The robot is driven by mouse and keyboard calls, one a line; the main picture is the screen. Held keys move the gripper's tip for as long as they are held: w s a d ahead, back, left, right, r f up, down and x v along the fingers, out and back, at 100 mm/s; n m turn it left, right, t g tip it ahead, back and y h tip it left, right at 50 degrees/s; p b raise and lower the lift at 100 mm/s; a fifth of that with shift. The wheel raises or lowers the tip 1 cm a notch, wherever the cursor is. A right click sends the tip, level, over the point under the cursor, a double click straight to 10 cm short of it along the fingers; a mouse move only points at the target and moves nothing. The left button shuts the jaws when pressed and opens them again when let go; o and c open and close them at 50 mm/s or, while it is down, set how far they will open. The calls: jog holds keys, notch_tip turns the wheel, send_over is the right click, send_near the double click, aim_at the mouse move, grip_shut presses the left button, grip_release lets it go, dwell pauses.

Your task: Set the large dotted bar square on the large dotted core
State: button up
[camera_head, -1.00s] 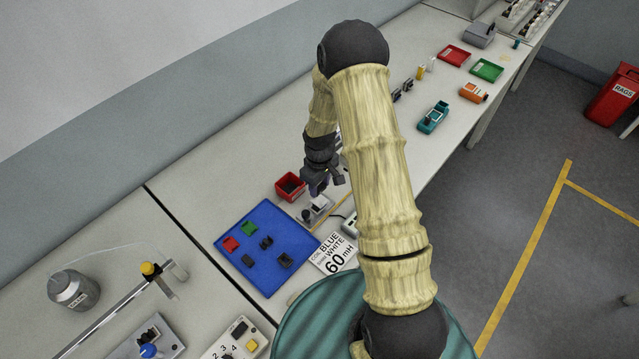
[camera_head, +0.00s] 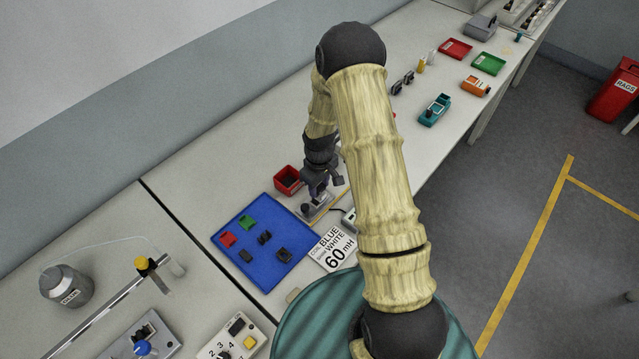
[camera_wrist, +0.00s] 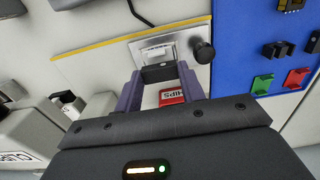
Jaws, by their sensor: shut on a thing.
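My gripper (camera_head: 318,190) is low over a small pale metal fixture (camera_head: 312,210) beside the blue mat. In the wrist view, its two purple-grey fingers (camera_wrist: 158,76) are shut on a dark bar (camera_wrist: 158,72). The bar lies across between the fingertips, in front of the fixture's metal plate (camera_wrist: 152,52). I cannot make out dots on it. The core is not clearly seen; the bar and fingers cover the middle of the fixture. I cannot tell whether the bar touches anything below. A black round knob (camera_wrist: 204,52) stands at the fixture's side.
The blue mat (camera_head: 283,222) carries a red piece, a green piece and several dark parts. A red bin (camera_head: 288,178) stands just behind the fixture; its label shows in the wrist view (camera_wrist: 171,97). A coil sign (camera_head: 333,250) lies in front.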

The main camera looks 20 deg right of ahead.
jog(key=shift+f+b, duration=0.3)
jog(key=shift+f, duration=0.25)
jog(key=o, duration=1.1)
jog(key=shift+r, duration=0.1)
notch_tip(320, 180, up, 17)
jog(key=b, duration=0.3)
jog(key=shift+r+b, duration=0.1)
jog(key=shift+b, duration=0.2)
